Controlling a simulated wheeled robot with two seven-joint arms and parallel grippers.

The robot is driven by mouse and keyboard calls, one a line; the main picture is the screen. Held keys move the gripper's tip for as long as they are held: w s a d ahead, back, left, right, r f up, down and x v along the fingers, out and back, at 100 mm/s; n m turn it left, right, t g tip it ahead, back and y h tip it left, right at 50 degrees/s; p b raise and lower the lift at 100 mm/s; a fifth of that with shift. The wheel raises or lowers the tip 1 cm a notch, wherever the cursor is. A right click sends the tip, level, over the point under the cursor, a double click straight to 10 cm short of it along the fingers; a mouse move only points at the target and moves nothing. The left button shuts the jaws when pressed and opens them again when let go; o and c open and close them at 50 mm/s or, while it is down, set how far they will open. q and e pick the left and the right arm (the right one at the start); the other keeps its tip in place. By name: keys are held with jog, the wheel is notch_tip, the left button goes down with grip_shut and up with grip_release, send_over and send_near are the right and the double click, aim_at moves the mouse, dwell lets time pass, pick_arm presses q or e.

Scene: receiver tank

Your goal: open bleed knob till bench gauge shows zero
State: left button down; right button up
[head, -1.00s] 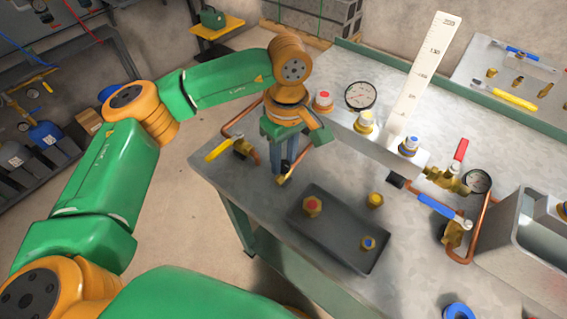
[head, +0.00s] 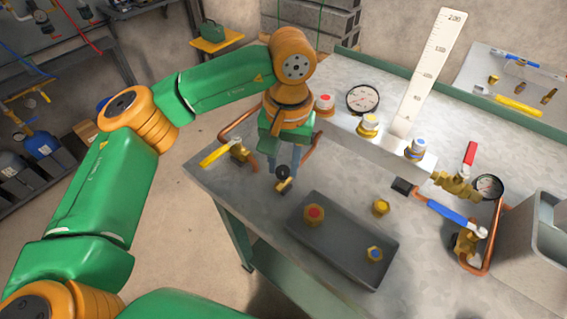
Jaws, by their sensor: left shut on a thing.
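My left gripper (head: 283,166) points down at the left front of the steel bench, its fingers closed around a small black knob (head: 282,173). The knob sits on a brass fitting (head: 285,186); the wrist hides part of the grip. A round white-faced gauge (head: 362,98) stands at the back of the metal manifold block (head: 385,138). A second, dark-rimmed gauge (head: 489,187) is at the right beside the copper pipe. Both needles are too small to read surely. My right gripper is out of view.
A yellow-handled valve (head: 216,155) is just left of my gripper. A dark tray (head: 340,245) with brass plugs lies in front. A tall white scale (head: 428,75) rises from the block. Red-handled (head: 470,153) and blue-handled (head: 447,212) valves and a grey bin (head: 530,235) stand right.

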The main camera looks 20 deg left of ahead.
aim_at(284, 171)
pick_arm(q)
jog(key=m, duration=0.3)
jog(key=shift+m, duration=0.3)
jog(key=shift+m+b, duration=0.35)
jog(key=shift+m, duration=1.55)
jog(key=c, duration=0.5)
grip_release()
jog(key=shift+c, duration=0.2)
notch_tip(284, 171, up, 7)
jog(key=shift+s+d+r+p, duration=0.15)
jog(key=shift+p, duration=0.15)
